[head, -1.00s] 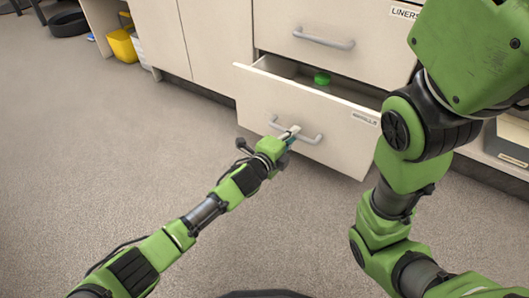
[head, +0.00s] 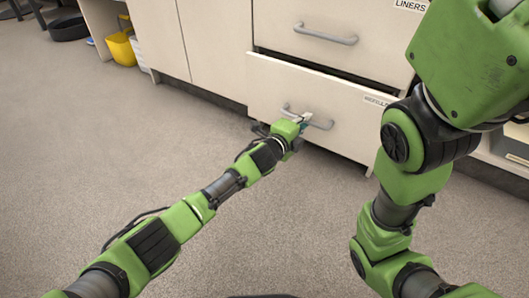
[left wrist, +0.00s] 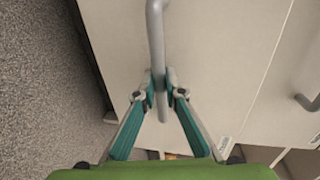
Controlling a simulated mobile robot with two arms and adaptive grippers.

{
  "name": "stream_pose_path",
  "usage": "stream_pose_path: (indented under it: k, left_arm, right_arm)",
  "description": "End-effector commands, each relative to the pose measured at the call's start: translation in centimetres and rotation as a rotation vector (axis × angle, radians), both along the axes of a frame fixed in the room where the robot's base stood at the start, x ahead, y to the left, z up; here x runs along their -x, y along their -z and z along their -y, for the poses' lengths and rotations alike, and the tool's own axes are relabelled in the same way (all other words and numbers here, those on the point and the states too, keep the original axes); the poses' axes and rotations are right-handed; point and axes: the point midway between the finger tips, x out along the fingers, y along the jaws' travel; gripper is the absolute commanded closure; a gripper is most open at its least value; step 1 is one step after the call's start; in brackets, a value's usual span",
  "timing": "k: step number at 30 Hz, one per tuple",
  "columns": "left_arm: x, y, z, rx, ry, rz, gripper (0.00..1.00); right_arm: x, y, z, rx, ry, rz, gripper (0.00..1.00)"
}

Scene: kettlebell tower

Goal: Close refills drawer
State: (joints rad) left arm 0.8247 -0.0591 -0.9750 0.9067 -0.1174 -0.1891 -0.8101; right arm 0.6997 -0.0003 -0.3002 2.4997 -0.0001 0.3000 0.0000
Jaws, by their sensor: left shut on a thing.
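The refills drawer (head: 335,128) is the lower cream drawer in the head view, with a small label at its upper right that is partly hard to read. It stands out only slightly, with a dark gap above its front; its inside is hidden. Its grey bar handle (head: 321,124) also shows in the left wrist view (left wrist: 155,35).
The LINERS drawer (head: 330,35) above is shut, with its own grey handle (head: 326,35). A yellow container (head: 121,47) and a dark round thing (head: 68,27) are at the upper left. The carpet floor (head: 120,140) in front is clear.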

Motion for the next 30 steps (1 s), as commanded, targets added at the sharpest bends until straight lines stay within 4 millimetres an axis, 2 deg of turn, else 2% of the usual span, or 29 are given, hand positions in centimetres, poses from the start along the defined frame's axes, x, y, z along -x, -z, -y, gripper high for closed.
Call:
stream_pose_path:
  k: [1,9,22,23,24,30]
  left_arm:
    - [-0.3,0.5,0.2,-0.003,-0.002,-0.003,1.00]
    - [-1.8,0.5,1.3,-0.003,-0.001,-0.002,1.00]
    - [-4.1,0.4,3.0,-0.003,-0.001,-0.003,1.00]
    - [-4.0,0.3,2.9,-0.002,-0.001,-0.004,0.82]
    - [-4.0,0.3,2.9,-0.002,0.000,-0.005,0.73]
    - [-4.0,0.1,2.9,0.000,0.000,-0.002,0.73]
  right_arm:
    - [0.0,0.7,0.0,0.000,0.000,0.000,0.73]
    - [0.0,2.3,0.0,0.000,0.000,0.001,0.73]
    - [0.1,4.2,0.0,0.000,0.000,0.001,0.73]
    - [0.0,4.0,0.0,0.000,0.000,0.000,0.73]
    - [0.0,3.9,0.0,0.000,0.000,0.001,0.73]
    - [0.0,3.9,0.0,0.000,0.000,0.001,0.73]
